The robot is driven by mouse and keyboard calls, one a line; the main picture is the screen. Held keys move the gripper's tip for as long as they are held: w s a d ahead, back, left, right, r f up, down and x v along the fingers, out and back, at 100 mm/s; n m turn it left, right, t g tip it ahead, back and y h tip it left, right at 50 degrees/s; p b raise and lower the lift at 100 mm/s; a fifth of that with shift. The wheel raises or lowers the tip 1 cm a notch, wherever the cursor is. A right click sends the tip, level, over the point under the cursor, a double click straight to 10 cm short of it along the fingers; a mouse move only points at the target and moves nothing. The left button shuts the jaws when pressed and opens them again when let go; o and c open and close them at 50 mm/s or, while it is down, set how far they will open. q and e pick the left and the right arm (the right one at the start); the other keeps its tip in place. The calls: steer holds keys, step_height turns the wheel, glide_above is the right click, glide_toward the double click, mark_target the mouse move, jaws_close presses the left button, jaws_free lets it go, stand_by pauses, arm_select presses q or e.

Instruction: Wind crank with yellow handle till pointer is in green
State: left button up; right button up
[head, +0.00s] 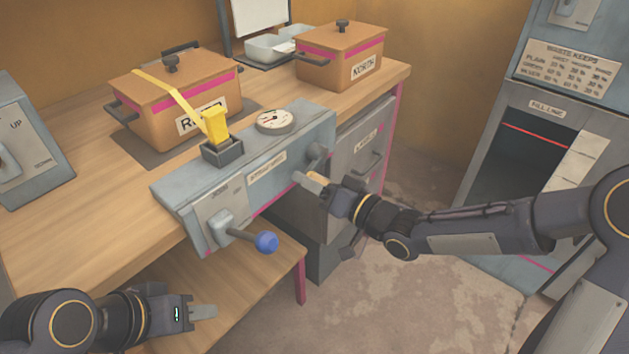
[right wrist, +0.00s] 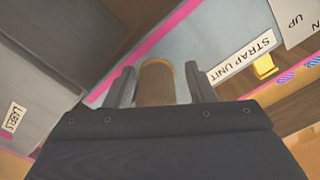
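The strap unit (head: 255,165) is a grey box on the front of the wooden bench. The round white gauge (head: 275,119) sits on its top, with a dark pointer and some red; its green part is too small to make out. The crank's hub (head: 318,152) shows on the unit's right end. My right gripper (head: 311,179) is at the crank's yellow-tan handle (head: 317,178). In the right wrist view the handle (right wrist: 157,84) lies between the two fingers, with a narrow gap visible beside it. My left gripper (head: 203,312) is low at the left, empty, fingers seen edge-on.
A blue-knobbed lever (head: 266,242) sticks out from the unit's front. A yellow strap (head: 170,92) runs over a brown box (head: 155,120) to a yellow buckle (head: 215,125). Another brown box (head: 322,65) stands behind. A grey cabinet (head: 352,150) is close beside my right gripper.

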steer(key=shift+d+f, duration=0.1)
steer(key=p+v, duration=0.1)
steer(key=v, duration=0.6)
steer(key=shift+s+d, duration=0.2)
steer(key=shift+s, duration=0.05)
